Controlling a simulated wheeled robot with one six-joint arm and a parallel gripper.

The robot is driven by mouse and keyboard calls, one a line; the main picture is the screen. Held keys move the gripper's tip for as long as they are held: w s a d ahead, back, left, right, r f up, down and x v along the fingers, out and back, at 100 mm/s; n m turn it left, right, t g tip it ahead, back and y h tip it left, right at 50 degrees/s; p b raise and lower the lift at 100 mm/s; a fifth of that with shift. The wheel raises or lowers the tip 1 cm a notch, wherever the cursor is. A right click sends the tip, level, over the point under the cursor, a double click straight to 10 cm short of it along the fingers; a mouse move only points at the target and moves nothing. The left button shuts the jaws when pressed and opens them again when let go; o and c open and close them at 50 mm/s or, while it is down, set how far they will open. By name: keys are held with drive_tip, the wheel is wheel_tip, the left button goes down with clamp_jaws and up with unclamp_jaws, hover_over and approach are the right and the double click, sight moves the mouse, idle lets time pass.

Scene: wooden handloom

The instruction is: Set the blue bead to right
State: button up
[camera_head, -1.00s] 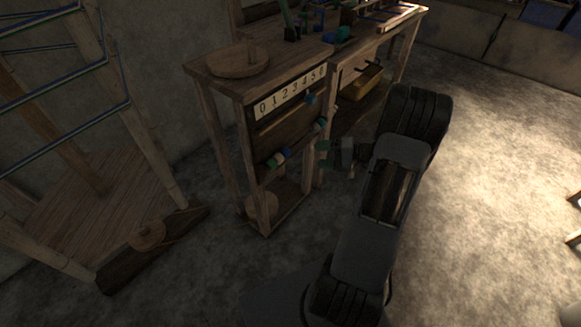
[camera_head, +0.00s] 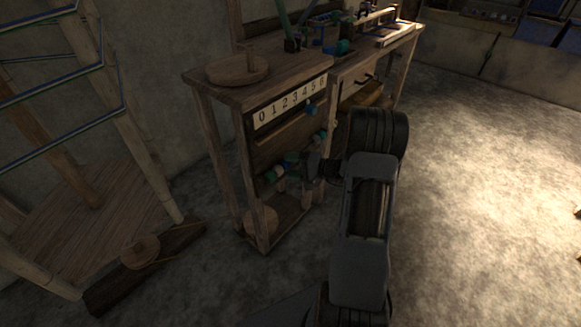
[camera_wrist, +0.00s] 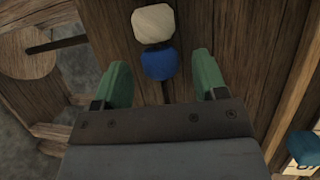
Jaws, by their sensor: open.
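The blue bead (camera_wrist: 160,64) sits on a thin dark rod in the wrist view, touching a pale cream bead (camera_wrist: 153,24) just above it. My gripper (camera_wrist: 162,58) is open, with one green fingertip on each side of the blue bead and a gap on both sides. In the head view my gripper (camera_head: 296,164) is at the rod on the front of the wooden stand, and it partly hides the beads there.
A round wooden dish (camera_head: 237,70) stands on top of the stand (camera_head: 290,75). A wooden frame (camera_head: 140,150) stands at left. The floor at right is clear.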

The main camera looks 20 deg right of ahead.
drive_tip(key=shift+w+a+f, duration=0.1)
drive_tip(key=shift+w+a, duration=0.2)
drive_tip(key=shift+a, duration=0.1)
drive_tip(key=shift+c, duration=0.3)
